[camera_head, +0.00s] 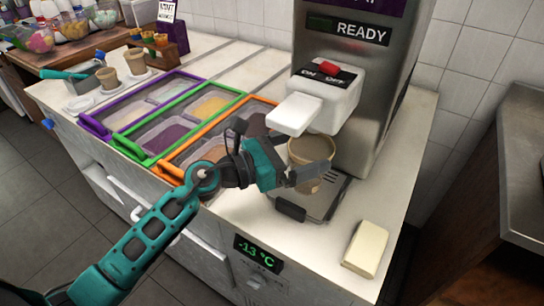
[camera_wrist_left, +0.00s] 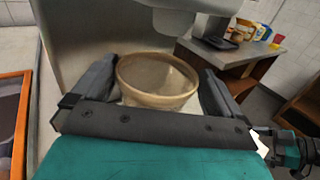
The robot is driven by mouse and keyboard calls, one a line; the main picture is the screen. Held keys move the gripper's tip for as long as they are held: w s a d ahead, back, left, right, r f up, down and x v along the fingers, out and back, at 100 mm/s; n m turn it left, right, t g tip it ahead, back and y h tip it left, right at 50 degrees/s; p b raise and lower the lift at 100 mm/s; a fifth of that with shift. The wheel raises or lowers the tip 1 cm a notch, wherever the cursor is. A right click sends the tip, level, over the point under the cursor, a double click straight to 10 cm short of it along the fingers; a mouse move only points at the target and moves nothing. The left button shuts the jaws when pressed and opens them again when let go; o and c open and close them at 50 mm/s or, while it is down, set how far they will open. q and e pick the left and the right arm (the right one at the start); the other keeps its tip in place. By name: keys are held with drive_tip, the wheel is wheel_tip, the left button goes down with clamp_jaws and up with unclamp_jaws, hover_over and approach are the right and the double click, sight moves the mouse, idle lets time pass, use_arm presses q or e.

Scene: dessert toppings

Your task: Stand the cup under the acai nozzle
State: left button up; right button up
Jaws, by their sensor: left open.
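The tan paper cup (camera_head: 308,160) stands upright on the drip tray (camera_head: 333,203) of the acai machine, below the white dispensing head (camera_head: 325,90) and its nozzle. It is empty as far as I can see. My left gripper (camera_head: 316,170) is at the cup, with its fingers open on either side of it. In the left wrist view the cup (camera_wrist_left: 157,80) sits between the two spread fingers (camera_wrist_left: 155,95), with its open rim toward the camera. The fingers' exact contact with the cup cannot be told. My right gripper is not in view.
The steel machine (camera_head: 352,125) reads READY. A cream block (camera_head: 366,249) lies on the counter at the right front. Topping bins with purple, green and orange frames (camera_head: 204,163) lie to the left. More cups (camera_head: 135,61) stand at the far left.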

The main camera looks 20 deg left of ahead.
use_arm(q)
drive_tip(key=b+v, duration=0.2)
drive_tip(key=v, duration=0.9)
drive_tip(key=shift+b, duration=0.3)
drive_tip(key=shift+s, duration=0.15)
